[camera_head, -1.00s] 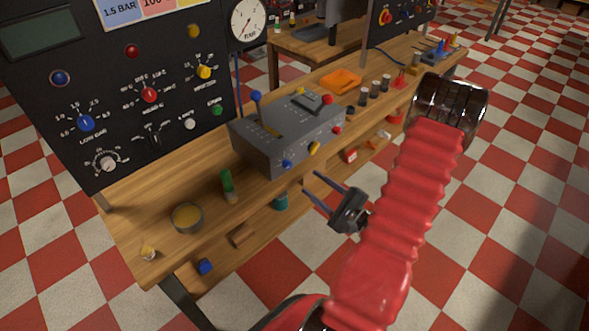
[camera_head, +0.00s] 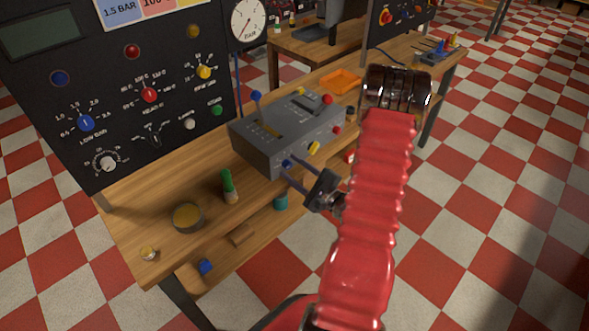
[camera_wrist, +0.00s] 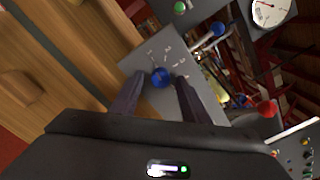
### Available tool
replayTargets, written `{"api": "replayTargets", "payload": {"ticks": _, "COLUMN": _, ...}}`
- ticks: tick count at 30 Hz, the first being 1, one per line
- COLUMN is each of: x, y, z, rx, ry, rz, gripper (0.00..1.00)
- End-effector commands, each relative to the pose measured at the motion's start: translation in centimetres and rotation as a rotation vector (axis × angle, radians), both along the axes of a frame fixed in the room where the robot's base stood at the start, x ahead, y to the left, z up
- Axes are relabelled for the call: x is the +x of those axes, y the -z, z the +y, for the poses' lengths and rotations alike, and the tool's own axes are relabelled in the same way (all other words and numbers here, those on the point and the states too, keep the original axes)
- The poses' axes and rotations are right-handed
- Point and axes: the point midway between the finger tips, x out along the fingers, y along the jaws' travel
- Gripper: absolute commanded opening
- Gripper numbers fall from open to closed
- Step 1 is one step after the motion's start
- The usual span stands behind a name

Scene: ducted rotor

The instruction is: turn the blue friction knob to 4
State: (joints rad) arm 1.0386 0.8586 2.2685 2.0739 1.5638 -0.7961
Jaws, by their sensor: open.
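A small blue knob (camera_head: 287,162) sits on the front face of the grey control box (camera_head: 262,160) on the bench. In the wrist view the blue knob (camera_wrist: 160,77) has scale marks around it, too blurred to read. My gripper (camera_head: 287,171) is open, its two dark fingers reaching toward that face from the lower right. In the wrist view the knob appears between the fingertips of my gripper (camera_wrist: 158,80); I cannot tell whether they touch it. The knob's label is not legible.
A yellow knob (camera_head: 314,147) and a red knob (camera_head: 337,130) are on the same face to the right. A blue-tipped lever (camera_head: 256,95) rises from the box. A green-topped object (camera_head: 227,181) and a round tin (camera_head: 187,217) stand left on the bench.

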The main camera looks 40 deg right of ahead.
Motion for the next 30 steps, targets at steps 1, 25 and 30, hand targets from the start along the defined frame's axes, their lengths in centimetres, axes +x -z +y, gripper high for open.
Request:
{"api": "replayTargets", "payload": {"ticks": 1, "x": 0.06, "y": 0.01, "z": 0.01, "rx": 0.0, "ry": 0.0, "rz": 0.0, "gripper": 0.42}}
{"api": "replayTargets", "payload": {"ticks": 25, "x": 0.0, "y": 0.06, "z": 0.04, "rx": 0.002, "ry": 0.0, "rz": 0.001, "gripper": 0.01}}
{"api": "replayTargets", "payload": {"ticks": 30, "x": -0.02, "y": 0.06, "z": -0.09, "rx": 0.007, "ry": 0.001, "rz": 0.002, "gripper": 0.01}}
